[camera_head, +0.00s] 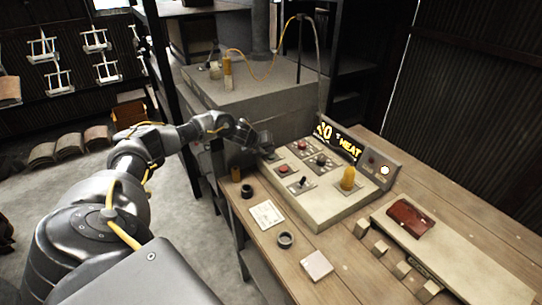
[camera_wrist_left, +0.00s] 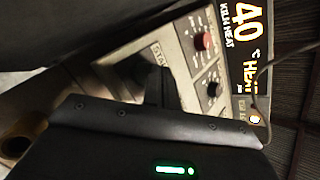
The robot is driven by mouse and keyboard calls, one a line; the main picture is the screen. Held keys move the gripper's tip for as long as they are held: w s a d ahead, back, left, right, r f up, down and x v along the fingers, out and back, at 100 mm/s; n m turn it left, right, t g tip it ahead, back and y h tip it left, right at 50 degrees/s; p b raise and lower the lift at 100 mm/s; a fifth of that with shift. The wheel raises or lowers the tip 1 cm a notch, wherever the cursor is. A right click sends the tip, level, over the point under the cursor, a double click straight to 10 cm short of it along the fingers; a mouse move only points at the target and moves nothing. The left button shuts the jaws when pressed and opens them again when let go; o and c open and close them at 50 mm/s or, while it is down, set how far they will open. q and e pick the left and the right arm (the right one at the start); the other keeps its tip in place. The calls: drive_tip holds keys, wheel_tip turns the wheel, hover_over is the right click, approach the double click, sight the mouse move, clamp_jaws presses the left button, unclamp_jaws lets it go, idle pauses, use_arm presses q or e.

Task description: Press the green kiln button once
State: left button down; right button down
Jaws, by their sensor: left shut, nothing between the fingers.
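The kiln control panel (camera_head: 322,205) sits on the wooden bench, with a lit display (camera_head: 339,139) along its back edge. My left gripper (camera_head: 266,148) is shut and empty at the panel's far left corner. In the left wrist view the gripper's fingers (camera_wrist_left: 155,92) are over the panel, beside a label (camera_wrist_left: 160,53) that starts with "STA". The green button cannot be made out in either view; the gripper may be covering it. I cannot tell whether the fingertips touch the panel. My right gripper is not in view.
The panel also carries a red button (camera_head: 283,170), a black toggle (camera_head: 301,183), a black knob (camera_head: 321,160) and a yellow handle (camera_head: 348,178). A white paper (camera_head: 267,215), black rings and a red-brown pouch (camera_head: 409,218) lie on the bench.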

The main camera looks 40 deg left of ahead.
sight(269, 157)
use_arm(q)
drive_tip(key=shift+r, duration=0.1)
drive_tip(key=shift+r+p, duration=1.9)
drive_tip(key=shift+r, duration=0.5)
